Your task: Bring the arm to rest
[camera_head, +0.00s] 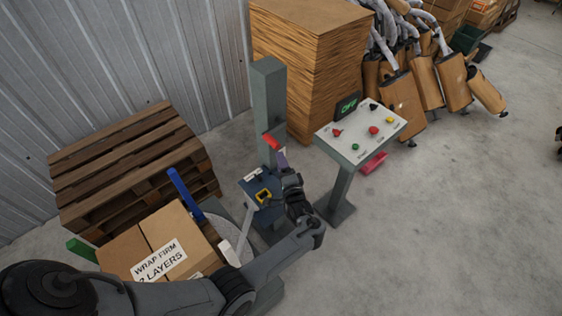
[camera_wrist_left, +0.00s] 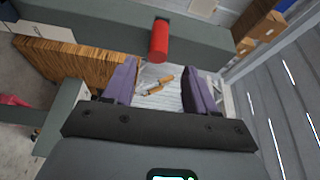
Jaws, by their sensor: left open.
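My left arm comes in from the lower left in the head view. Its gripper (camera_head: 281,158) is beside the grey-green post, close to a red part (camera_head: 271,142) on that post. In the left wrist view my left gripper (camera_wrist_left: 160,84) has its two purple fingers apart, with nothing gripped between them. The red part (camera_wrist_left: 159,41) shows there as a cylinder just beyond the fingertips, apart from them. Small brown pieces show through the gap, seemingly farther off; I cannot tell what they are. My right gripper is not in view.
The grey-green post (camera_head: 268,90) stands close to my gripper. A control panel (camera_head: 362,133) with coloured buttons is to the right. A labelled carton (camera_head: 150,245) and wooden pallets (camera_head: 130,165) are left. Mufflers (camera_head: 425,82) lean at the back.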

